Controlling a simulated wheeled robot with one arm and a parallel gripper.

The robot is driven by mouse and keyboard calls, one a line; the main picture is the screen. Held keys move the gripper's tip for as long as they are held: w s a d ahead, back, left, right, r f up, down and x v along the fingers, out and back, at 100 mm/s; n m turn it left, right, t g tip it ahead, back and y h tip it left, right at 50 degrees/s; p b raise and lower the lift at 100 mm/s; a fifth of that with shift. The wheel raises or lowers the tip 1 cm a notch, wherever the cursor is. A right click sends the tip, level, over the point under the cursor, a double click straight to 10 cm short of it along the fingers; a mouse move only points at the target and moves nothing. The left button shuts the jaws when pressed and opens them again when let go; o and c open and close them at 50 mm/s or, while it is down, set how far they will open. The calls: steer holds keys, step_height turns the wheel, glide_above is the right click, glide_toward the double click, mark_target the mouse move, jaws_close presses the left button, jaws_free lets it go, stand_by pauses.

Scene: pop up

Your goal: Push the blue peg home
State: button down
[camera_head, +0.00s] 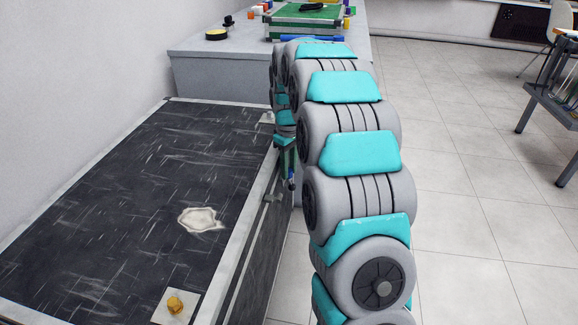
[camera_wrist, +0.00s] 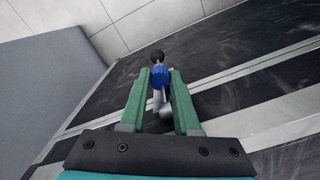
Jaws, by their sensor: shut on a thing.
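The blue peg (camera_wrist: 160,76) shows between the tips of my green gripper fingers (camera_wrist: 160,88) in the wrist view. A black round knob lies just beyond its blue part, and a pale metal piece shows behind it between the fingers. My gripper (camera_head: 286,158) is shut on the peg. In the head view a small bit of the blue peg (camera_head: 291,184) shows below the fingers, beside the front side of the large black-topped box. How deep the peg sits, and its hole, cannot be made out.
The scratched black box top (camera_head: 120,180) has pale metal edges, a pale patch (camera_head: 200,219) and a brass knob (camera_head: 175,305) on a corner plate. A grey table (camera_head: 215,70) with small items stands behind. Tiled floor (camera_head: 470,200) is open on the right.

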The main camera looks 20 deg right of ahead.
stand_by(0.3)
steer(key=c, duration=0.6)
jaws_free()
steer(key=shift+o, duration=0.2)
step_height(320, 180, up, 8)
steer(key=shift+f, duration=0.1)
